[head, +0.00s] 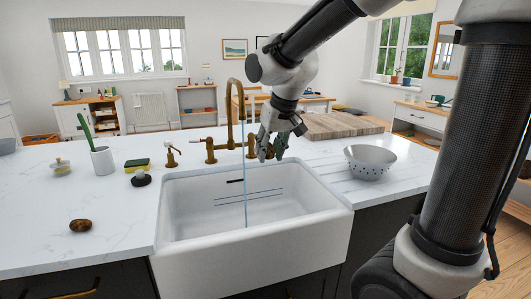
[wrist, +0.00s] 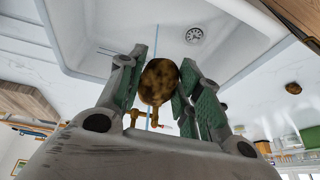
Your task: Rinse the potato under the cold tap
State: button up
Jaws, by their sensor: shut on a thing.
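My gripper (head: 270,156) is over the back of the sink, right of the brass tap (head: 233,118). It is shut on a brown, mottled potato (wrist: 158,82), which sits between the green-padded fingers in the wrist view. In the head view the fingers largely hide the potato. A thin blue water stream (head: 244,180) falls from the spout into the white sink (head: 318,202), left of the gripper. I cannot tell whether water touches the potato. A red-marked handle (head: 196,141) shows left of the spout; the gripper covers the right side of the tap.
Another brown lump (head: 80,225) lies on the left counter. A sponge (head: 137,165), a dark round item (head: 141,180) and a white crock (head: 102,160) stand left of the sink. A colander (head: 371,161) and wooden board (head: 335,125) are to the right. The sink drain (wrist: 194,35) is uncovered.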

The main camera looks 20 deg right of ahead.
jog(key=shift+w+a+f, duration=0.15)
jog(key=shift+w+a, duration=0.05)
jog(key=shift+s+d+t, duration=0.1)
jog(key=shift+s+t, duration=0.05)
jog(key=shift+t, duration=0.35)
jog(key=shift+w, duration=0.25)
jog(key=w+a+f, duration=0.1)
jog(key=w, duration=0.5)
jog(key=w+a+f, duration=0.1)
jog(key=w+a, duration=0.1)
jog(key=w, duration=0.5)
jog(key=shift+w+f, duration=0.15)
jog(key=shift+f, duration=0.2)
jog(key=shift+d, duration=0.2)
jog(key=shift+w+d, duration=0.15)
jog(key=shift+d, duration=0.25)
jog(key=shift+a, duration=0.15)
